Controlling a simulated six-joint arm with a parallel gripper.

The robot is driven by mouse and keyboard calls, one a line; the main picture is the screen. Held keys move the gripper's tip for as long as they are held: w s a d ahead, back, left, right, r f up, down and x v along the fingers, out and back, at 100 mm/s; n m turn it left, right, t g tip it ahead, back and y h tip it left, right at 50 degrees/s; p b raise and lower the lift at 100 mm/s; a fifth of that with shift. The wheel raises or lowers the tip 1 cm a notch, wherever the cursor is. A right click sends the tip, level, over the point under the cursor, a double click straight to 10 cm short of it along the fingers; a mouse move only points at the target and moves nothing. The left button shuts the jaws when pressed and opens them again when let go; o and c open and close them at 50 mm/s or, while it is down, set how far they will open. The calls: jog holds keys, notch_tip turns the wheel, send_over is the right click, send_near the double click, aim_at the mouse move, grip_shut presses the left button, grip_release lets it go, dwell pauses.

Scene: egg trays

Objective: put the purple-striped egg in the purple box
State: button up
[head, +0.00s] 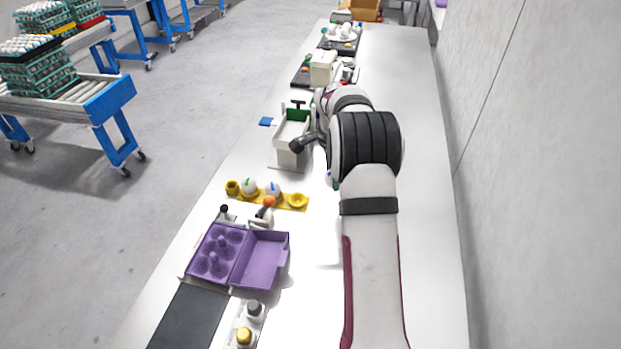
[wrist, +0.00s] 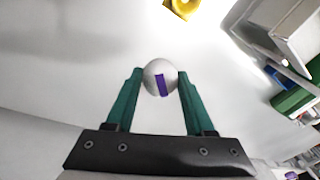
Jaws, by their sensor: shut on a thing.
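The purple-striped egg (wrist: 160,78) is white with a purple bar on its side. It sits between the two green fingers of my gripper (wrist: 160,85) in the wrist view, which are shut on it. The table below looks clear of the egg. In the head view my arm hides most of the gripper; a small bit of the egg (head: 330,178) seems to show at its left edge. The purple box (head: 238,258) lies open on the table, left of my gripper and nearer the camera. Its moulded cups are on the left and look empty; its lid is folded out to the right.
A yellow holder (head: 284,204) behind the box carries a green-marked egg (head: 249,186) and a blue-marked egg (head: 272,190). A white bin (head: 287,146) stands farther back.

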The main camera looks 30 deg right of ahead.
jog(key=shift+s+d+r, duration=0.1)
jog(key=shift+s+r, duration=0.5)
jog(key=shift+r, duration=0.15)
jog(key=s+a+r+n+y, duration=0.1)
jog(key=s+a+r+n, duration=0.1)
jog(key=a+r+n, duration=0.35)
jog(key=s+a+r+n+y, duration=0.1)
jog(key=s+a+r+n, duration=0.15)
jog(key=a+n, duration=0.65)
jog(key=s+a+r+n+y, duration=0.15)
jog(key=a+r+n, duration=0.3)
jog(key=a, duration=0.65)
jog(key=w+a+f+m+h, duration=0.2)
jog(key=w+a+f+m, duration=0.2)
jog(key=w+f+m, duration=0.85)
jog(key=shift+w+a+f+n+t, duration=0.15)
jog(key=shift+w+f+n, duration=0.25)
jog(key=shift+f, duration=1.4)
jog(key=shift+w+d+f+n+t, duration=0.1)
jog(key=shift+w+f+n, duration=0.35)
jog(key=shift+f, duration=1.3)
jog(key=shift+w+a+f+n+t, duration=0.15)
jog(key=shift+w+f+n, duration=0.25)
jog(key=shift+f, duration=1.4)
jog(key=shift+d+f, duration=0.15)
jog(key=o, duration=0.9)
